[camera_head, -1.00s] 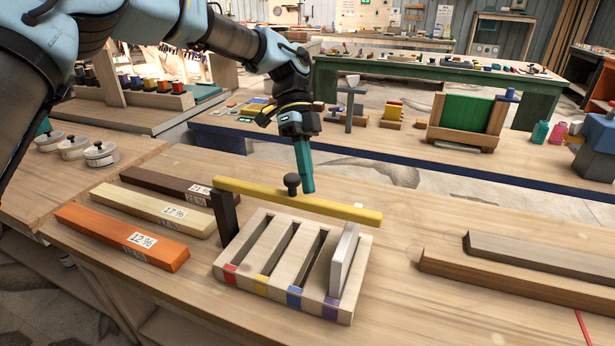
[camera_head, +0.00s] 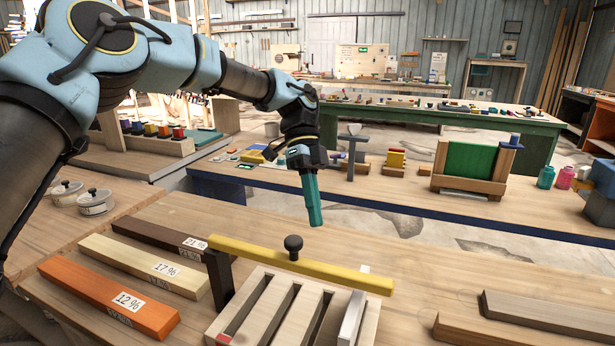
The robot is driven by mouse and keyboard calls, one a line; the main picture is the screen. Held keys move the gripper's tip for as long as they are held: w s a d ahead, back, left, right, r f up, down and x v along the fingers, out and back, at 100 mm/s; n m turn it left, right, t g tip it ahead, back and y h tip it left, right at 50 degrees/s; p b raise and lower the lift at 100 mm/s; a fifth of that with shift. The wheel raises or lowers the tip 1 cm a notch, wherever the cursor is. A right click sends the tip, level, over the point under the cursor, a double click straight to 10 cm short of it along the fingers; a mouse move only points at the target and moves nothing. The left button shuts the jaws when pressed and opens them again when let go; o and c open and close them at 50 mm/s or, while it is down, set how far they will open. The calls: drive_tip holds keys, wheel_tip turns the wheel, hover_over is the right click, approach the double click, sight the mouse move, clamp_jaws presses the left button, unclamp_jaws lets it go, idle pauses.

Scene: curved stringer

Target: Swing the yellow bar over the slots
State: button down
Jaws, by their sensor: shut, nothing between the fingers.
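The yellow bar (camera_head: 340,276) lies across the far end of the slotted wooden block (camera_head: 250,306), with a black knob (camera_head: 293,246) standing on it. Its left end meets a dark upright post (camera_head: 219,277). A pale grey upright piece (camera_head: 353,318) stands in the rightmost slot; the other slots look empty. The near edge of the block is cut off by the frame. My gripper (camera_head: 315,222) has teal fingers, is shut and empty, and hangs above and beyond the bar, just right of the knob and apart from it.
Orange (camera_head: 110,296), cream (camera_head: 145,265) and dark brown (camera_head: 160,236) bars with percent labels lie left of the block. Grey and brown planks (camera_head: 545,318) lie at the right. Small lidded pots (camera_head: 95,201) stand at far left. The tabletop right of my gripper is clear.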

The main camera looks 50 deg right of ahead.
drive_tip(key=v, duration=0.7)
drive_tip(key=shift+b, duration=0.45)
drive_tip(key=w+a+f+n+t+h, duration=0.2)
drive_tip(key=w+a+f+n, duration=0.2)
drive_tip(key=w+a+n, duration=0.65)
drive_tip(key=w+a+f+n+t+h, duration=0.25)
drive_tip(key=w+a+n, duration=0.55)
drive_tip(key=w+a, duration=0.55)
drive_tip(key=s+a+f+n+t, duration=0.1)
drive_tip(key=a+n, duration=0.6)
drive_tip(key=a, duration=0.8)
drive_tip(key=s+a+f+n+t, duration=0.2)
drive_tip(key=a+n, duration=0.6)
drive_tip(key=a, duration=0.7)
drive_tip(key=shift+s+f, duration=0.55)
drive_tip(key=shift+f, duration=0.25)
